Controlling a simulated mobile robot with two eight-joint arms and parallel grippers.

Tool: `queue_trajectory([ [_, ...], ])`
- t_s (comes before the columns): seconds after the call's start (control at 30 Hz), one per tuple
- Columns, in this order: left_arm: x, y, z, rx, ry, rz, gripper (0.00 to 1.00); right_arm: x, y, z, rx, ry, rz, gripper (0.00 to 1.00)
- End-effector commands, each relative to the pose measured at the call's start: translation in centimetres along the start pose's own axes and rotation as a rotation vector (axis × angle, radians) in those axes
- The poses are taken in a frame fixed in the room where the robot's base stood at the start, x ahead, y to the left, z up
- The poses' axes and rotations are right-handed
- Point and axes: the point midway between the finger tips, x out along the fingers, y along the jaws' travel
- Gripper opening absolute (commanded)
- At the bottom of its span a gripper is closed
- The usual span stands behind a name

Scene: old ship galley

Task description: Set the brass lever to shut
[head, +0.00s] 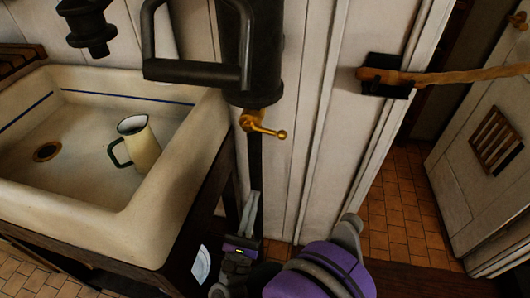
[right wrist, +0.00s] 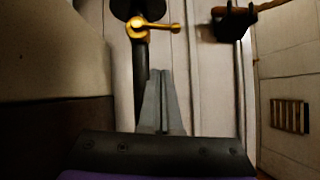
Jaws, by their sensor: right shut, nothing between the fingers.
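The brass lever (head: 265,127) sits on a brass valve under a black cylinder (head: 250,60) on the white plank wall. Its arm points to the right, ending in a small ball. In the right wrist view the lever (right wrist: 155,26) shows at the top, its arm also pointing right. My right gripper (head: 254,195) is below the lever, apart from it, with its fingers pointing up. In the right wrist view its grey fingers (right wrist: 161,75) are together with nothing between them. My left gripper is not in view.
A cream sink (head: 120,222) with a jug (head: 138,143) in it stands at the left. A black pipe runs down below the valve. Wall right of the lever is clear.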

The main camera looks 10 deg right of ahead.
Motion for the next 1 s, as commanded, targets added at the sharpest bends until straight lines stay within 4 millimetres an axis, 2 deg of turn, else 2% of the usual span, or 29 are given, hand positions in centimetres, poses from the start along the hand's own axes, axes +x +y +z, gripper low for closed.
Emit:
queue_trajectory([
  [0.17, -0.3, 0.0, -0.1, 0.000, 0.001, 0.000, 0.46, 2.6, -0.1, 0.2, -0.004, -0.002, -0.003, 0.00],
  [0.53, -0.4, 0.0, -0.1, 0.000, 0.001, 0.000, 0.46, 10.3, -0.1, 0.3, -0.005, -0.002, -0.001, 0.00],
  [0.7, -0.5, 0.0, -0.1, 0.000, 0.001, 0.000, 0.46, 11.8, 0.0, 2.2, -0.004, -0.002, 0.001, 0.00],
  [1.0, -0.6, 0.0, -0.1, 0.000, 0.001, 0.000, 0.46, 12.6, 0.0, 3.0, -0.004, -0.001, 0.002, 0.00],
])
